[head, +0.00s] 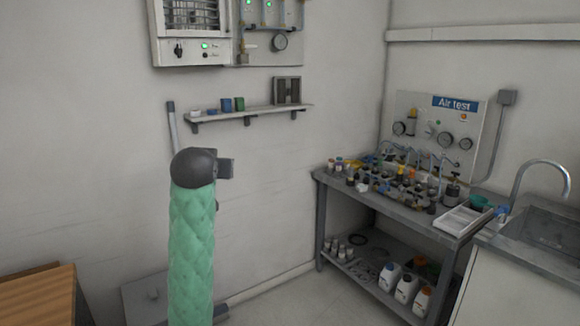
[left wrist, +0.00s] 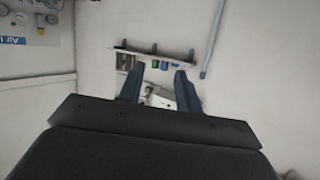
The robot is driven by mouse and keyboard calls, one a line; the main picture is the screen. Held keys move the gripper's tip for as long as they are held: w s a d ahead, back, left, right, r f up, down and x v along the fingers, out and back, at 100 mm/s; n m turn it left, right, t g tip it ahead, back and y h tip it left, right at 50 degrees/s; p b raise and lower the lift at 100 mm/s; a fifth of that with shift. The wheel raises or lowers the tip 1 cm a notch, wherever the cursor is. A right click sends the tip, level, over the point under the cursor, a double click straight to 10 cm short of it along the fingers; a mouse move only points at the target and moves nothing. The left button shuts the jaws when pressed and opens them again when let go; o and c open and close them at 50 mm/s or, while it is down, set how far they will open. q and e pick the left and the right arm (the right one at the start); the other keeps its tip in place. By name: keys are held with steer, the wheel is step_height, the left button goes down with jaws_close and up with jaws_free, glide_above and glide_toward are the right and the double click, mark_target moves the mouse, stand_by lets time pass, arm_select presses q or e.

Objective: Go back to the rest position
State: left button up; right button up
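My left arm, in a green padded sleeve, rises from the bottom of the head view left of the middle. It ends in a dark rounded wrist in front of the bare wall, below and left of the wall shelf; its fingers cannot be made out there. In the left wrist view my left gripper (left wrist: 158,76) has its two dark blue fingers apart, with nothing held between them. Beyond them the wall shelf and a white wall unit appear upside down. My right gripper is in neither view.
The wall shelf (head: 250,115) holds small containers. At right, a grey workbench (head: 335,181) carries crowded fittings before an "Air test" panel (head: 438,115), with bottles on its lower shelf. A sink (head: 545,232) adjoins it. A wooden top (head: 38,296) stands lower left. Floor shows centrally.

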arm_select(q)
steer(key=s+d+f+m+g+h, duration=0.1)
steer(key=s+d+f+g, duration=0.15)
steer(key=s+f, duration=1.1)
steer(key=s+d+f+g+h+p, duration=0.1)
steer(key=s+f+g, duration=0.2)
steer(key=s+f, duration=1.1)
steer(key=s+d+f+m+g+h, duration=0.1)
steer(key=s+d+f+g, duration=0.15)
steer(key=s+f, duration=1.1)
steer(key=s+a+f+g, duration=0.1)
steer(key=s+f+g, duration=0.3)
steer(key=s+f, duration=0.6)
step_height(320, 180, down, 3)
steer(key=shift+r, duration=0.1)
